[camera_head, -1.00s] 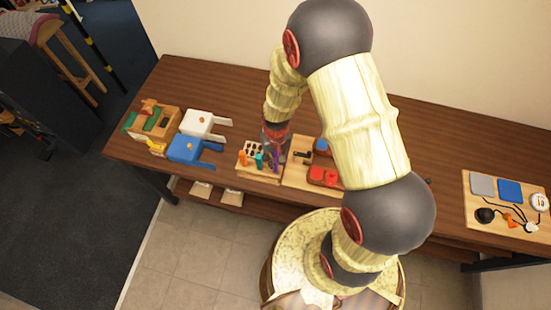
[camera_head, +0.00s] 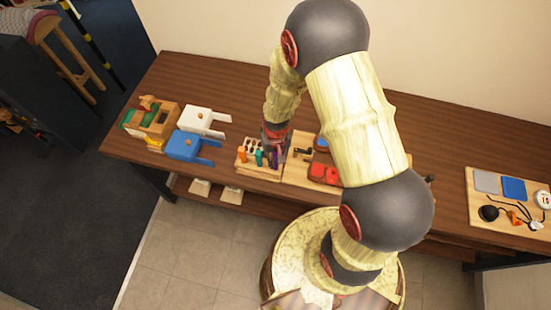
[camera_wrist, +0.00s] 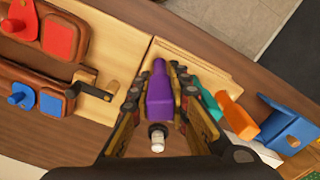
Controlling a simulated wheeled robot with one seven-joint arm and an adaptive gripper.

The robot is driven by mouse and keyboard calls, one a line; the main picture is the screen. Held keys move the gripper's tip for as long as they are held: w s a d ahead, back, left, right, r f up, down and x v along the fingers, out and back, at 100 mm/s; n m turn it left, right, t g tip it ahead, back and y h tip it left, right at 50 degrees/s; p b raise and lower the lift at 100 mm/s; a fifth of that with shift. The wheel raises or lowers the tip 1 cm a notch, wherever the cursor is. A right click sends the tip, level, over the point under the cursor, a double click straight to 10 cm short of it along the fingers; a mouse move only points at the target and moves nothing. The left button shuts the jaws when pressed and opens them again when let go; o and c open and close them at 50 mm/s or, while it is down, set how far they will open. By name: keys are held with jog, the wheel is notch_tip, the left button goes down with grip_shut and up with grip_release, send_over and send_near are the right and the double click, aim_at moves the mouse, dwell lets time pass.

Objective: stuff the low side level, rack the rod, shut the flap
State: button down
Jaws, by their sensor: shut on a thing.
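My gripper (camera_wrist: 158,98) is shut on a purple-handled tool (camera_wrist: 159,85). The tool has a pale tip. In the head view my gripper (camera_head: 274,138) is over the right end of the wooden tool rack (camera_head: 262,173). I cannot tell whether the tool is seated in the rack. The saddle's brown leather panels (camera_wrist: 55,48) lie on a pale board (camera_wrist: 122,32) beside the rack. They carry red pads (camera_wrist: 60,40) and blue pads (camera_wrist: 51,104). A black lever with a tan end (camera_wrist: 95,92) stands at their edge. My arm hides part of the saddle in the head view.
Teal (camera_wrist: 211,105) and orange (camera_wrist: 231,110) tools stand close beside my gripper. A blue two-pronged piece (camera_head: 188,146) and a white one (camera_head: 198,120) lie left of the rack, near a wooden box (camera_head: 160,120). A board with pads and a gauge (camera_head: 543,199) lies far right.

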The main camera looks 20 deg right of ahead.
jog(key=shift+f+b, duration=0.75)
jog(key=shift+f, duration=0.35)
jog(key=c, duration=1.6)
grip_release()
jog(key=shift+c, duration=0.2)
jog(key=shift+r, duration=0.15)
notch_tip(320, 180, up, 12)
jog(key=shift+f, duration=0.15)
jog(key=shift+s, duration=0.1)
